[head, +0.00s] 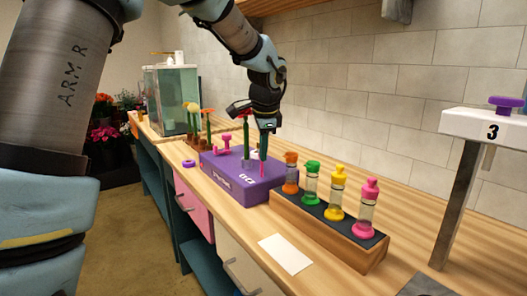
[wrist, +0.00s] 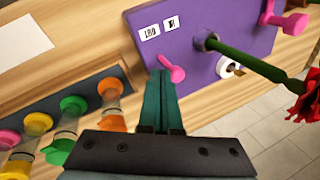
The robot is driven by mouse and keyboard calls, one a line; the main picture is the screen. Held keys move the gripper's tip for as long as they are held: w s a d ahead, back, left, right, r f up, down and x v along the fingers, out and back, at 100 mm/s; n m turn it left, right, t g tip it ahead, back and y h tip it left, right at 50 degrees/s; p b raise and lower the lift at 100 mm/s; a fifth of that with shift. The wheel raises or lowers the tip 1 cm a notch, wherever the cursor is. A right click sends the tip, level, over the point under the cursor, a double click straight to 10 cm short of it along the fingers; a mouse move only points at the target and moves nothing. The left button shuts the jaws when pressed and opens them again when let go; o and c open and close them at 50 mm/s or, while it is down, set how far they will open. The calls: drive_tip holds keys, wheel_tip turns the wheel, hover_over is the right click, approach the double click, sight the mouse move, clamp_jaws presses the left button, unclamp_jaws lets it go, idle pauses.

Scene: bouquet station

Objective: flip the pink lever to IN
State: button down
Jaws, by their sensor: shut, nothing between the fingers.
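A small pink lever (head: 262,169) stands at the near end of the purple box (head: 222,171). In the wrist view the pink lever (wrist: 176,73) has a rounded head and a thin stalk, with two small white labels (wrist: 158,31) close by. I cannot read the labels surely or tell which one the lever points to. My gripper (head: 263,157) points down over this end of the box. Its fingers (wrist: 160,76) are shut and empty, with the tips right beside the lever. I cannot tell whether they touch it.
A dark green flower stem (wrist: 255,60) with a red bloom stands in the box close to the lever. A pink T-shaped handle (head: 224,143) is at the box's far end. A wooden rack (head: 318,236) of several colour-capped vials stands in front. A white card (head: 285,254) lies flat.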

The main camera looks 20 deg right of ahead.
drive_tip(key=shift+w+r, duration=0.1)
drive_tip(key=shift+w+a+r+p, duration=0.1)
drive_tip(key=shift+w+a+p, duration=0.1)
drive_tip(key=shift+w+p, duration=0.75)
drive_tip(key=shift+w+a+p, duration=0.2)
drive_tip(key=shift+w+p, duration=0.3)
drive_tip(key=shift+w, duration=0.7)
drive_tip(key=shift+s, duration=0.1)
drive_tip(key=shift+s+d+f+b, duration=0.15)
drive_tip(key=shift+s+f+b, duration=0.2)
drive_tip(key=shift+s, duration=0.35)
drive_tip(key=shift+r, duration=0.1)
